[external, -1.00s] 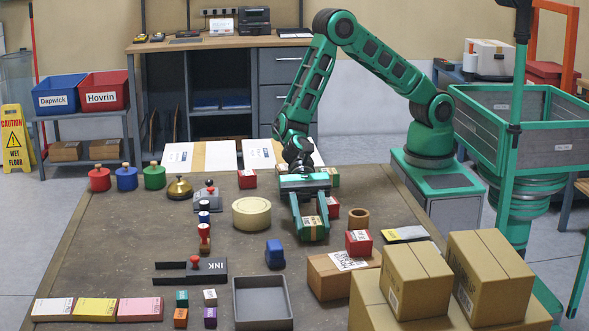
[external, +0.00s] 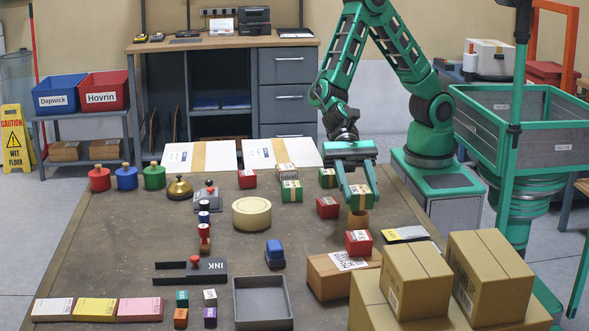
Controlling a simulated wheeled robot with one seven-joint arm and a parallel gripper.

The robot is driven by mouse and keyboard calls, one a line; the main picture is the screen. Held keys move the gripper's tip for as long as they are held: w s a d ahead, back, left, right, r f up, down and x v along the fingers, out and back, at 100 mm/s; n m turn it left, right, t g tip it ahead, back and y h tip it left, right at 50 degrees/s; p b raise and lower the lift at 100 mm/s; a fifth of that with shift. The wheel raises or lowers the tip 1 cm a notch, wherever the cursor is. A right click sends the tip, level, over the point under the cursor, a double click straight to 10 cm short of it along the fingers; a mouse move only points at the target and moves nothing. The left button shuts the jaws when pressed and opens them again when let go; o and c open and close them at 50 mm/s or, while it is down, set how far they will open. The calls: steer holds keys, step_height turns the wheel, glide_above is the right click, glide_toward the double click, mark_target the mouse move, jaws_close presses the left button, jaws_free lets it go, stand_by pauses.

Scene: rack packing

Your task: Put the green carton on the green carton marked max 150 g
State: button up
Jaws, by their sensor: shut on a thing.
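My gripper (external: 358,188) is shut on a green carton (external: 361,199) with a tan stripe, held above the table on the right. The carton hides part of a brown ring (external: 358,220) behind or below it; I cannot tell the exact height. Two other green cartons stand on the table to the left of my gripper: one with a white label (external: 291,191), and one farther back (external: 327,178), close to my gripper's left side. The print on their labels is too small to read, so I cannot tell which is marked max 150 g.
Red cartons stand nearby (external: 327,208), on a brown box (external: 328,282) at the front (external: 358,242), and at the back left (external: 247,179). A round beige tin (external: 251,214) sits mid-table. Large cardboard boxes (external: 415,280) fill the front right corner.

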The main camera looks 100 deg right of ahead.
steer(key=w+d+r, duration=0.2)
steer(key=w+d, duration=0.2)
steer(key=d, duration=0.6)
glide_above(292, 184)
step_height(292, 184, down, 5)
steer(key=shift+a+r, duration=0.1)
steer(key=shift+f, duration=1.95)
steer(key=o, duration=1.2)
steer(key=shift+f, duration=0.1)
